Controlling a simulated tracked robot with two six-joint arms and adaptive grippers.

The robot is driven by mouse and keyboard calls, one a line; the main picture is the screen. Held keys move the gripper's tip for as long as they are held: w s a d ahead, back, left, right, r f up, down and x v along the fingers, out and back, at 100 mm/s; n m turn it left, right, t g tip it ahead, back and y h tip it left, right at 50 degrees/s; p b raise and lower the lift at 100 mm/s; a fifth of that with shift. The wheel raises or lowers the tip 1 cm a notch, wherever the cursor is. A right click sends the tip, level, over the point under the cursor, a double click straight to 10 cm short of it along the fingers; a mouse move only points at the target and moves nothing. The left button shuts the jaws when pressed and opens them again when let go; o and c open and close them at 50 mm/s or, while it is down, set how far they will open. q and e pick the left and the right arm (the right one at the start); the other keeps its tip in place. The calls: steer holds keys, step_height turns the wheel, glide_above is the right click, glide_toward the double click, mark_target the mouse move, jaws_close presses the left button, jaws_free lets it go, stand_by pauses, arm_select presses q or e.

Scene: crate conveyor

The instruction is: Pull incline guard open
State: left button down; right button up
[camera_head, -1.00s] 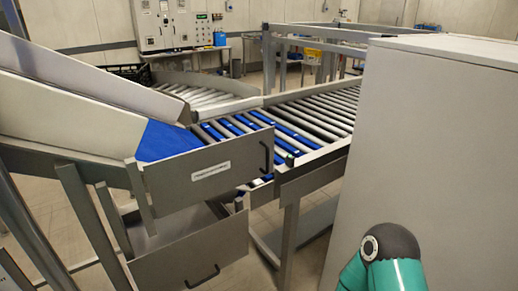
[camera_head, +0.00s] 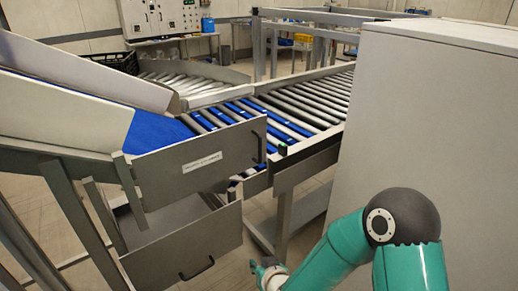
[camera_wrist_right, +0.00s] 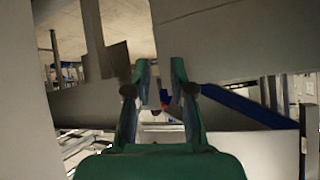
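A grey guard panel (camera_head: 168,184) with a white label and a black handle (camera_head: 261,147) at its right end hangs beside the blue incline belt (camera_head: 157,131). The label is too small to read. A second grey panel (camera_head: 157,258) with a black handle (camera_head: 198,268) sits lower. My right gripper (camera_head: 265,268) is low in the head view, right of the lower handle and below the upper one, touching neither there. In the right wrist view its two green fingers (camera_wrist_right: 161,72) stand apart, with nothing clearly held between them. My left gripper is out of view.
A large grey cabinet (camera_head: 440,120) stands close on the right, behind my right arm. The roller conveyor (camera_head: 305,103) runs behind the panels, with its leg (camera_head: 284,208) near my gripper. Open floor shows between panels and cabinet.

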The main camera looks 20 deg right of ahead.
steer(key=w+d+r+t+h, duration=0.1)
steer(key=w+r+t, duration=0.15)
steer(key=r, duration=0.55)
steer(key=w+r+t+h, duration=0.1)
steer(key=w+r+t, duration=0.15)
steer(key=r, duration=0.45)
steer(key=m+t+h, duration=0.2)
steer(key=h, duration=0.1)
glide_toward(260, 149)
steer(key=p+x, duration=0.4)
steer(key=x, duration=0.6)
steer(key=shift+w+d+p, duration=0.1)
steer(key=shift+w+p, duration=0.15)
steer(key=shift+p, duration=0.15)
jaws_close()
